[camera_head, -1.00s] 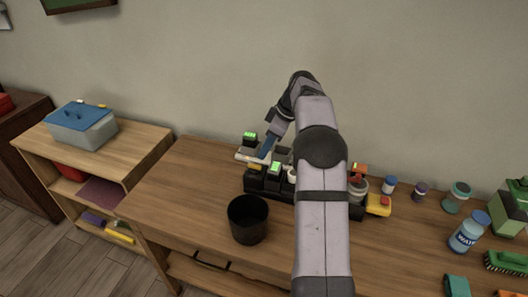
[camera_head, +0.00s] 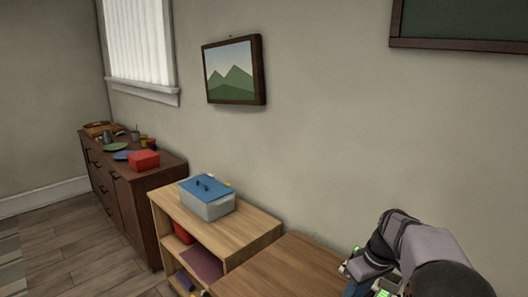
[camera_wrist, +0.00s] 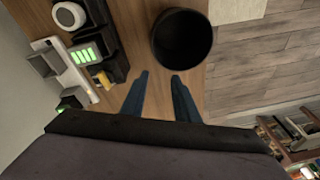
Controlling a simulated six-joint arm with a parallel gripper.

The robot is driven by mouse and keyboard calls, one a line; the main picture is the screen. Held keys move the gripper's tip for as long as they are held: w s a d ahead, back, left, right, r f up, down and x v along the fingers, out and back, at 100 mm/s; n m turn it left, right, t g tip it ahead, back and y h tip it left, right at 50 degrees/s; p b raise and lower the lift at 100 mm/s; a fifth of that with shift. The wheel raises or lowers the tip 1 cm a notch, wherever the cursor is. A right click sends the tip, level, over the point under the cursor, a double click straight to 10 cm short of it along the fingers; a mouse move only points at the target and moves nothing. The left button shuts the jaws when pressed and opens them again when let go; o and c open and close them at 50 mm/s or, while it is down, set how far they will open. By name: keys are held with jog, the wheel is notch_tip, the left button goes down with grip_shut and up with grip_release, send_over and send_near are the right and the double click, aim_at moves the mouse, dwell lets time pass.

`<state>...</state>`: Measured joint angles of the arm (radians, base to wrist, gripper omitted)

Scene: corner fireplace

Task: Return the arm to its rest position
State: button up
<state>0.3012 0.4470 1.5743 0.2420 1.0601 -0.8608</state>
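My arm (camera_head: 425,262) reaches in from the lower right corner in the head view, bent at a dark joint. My gripper (camera_wrist: 160,74) shows in the wrist view as two blue fingers, apart, with nothing between them. It is over the wooden table (camera_wrist: 130,100), just short of a black round bin (camera_wrist: 181,38) in the picture. In the head view only a bit of blue shows at the bottom edge; the fingertips are out of frame.
A black holder (camera_wrist: 112,65) with a green-lit device (camera_wrist: 85,54) and a white round item (camera_wrist: 69,15) lies left of the fingers. A low shelf (camera_head: 255,229) carries a blue-lidded box (camera_head: 207,207). A dark sideboard (camera_head: 133,187) stands farther left. Floor (camera_wrist: 255,65) shows beyond the table edge.

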jog(key=s+a+f+m+g+h+p, duration=0.1)
jog(key=s+a+f+m, duration=0.2)
jog(key=s, duration=0.9)
jog(key=s+a+m+g+h+p, duration=0.15)
jog(key=s+a, duration=0.45)
jog(key=s, duration=0.6)
notch_tip(320, 180, down, 13)
jog(key=b, duration=1.2)
jog(key=shift+f+m+t+b, duration=0.15)
jog(key=shift+m+t+b, duration=0.2)
jog(key=shift+t+b, duration=0.1)
jog(key=shift+d, duration=0.1)
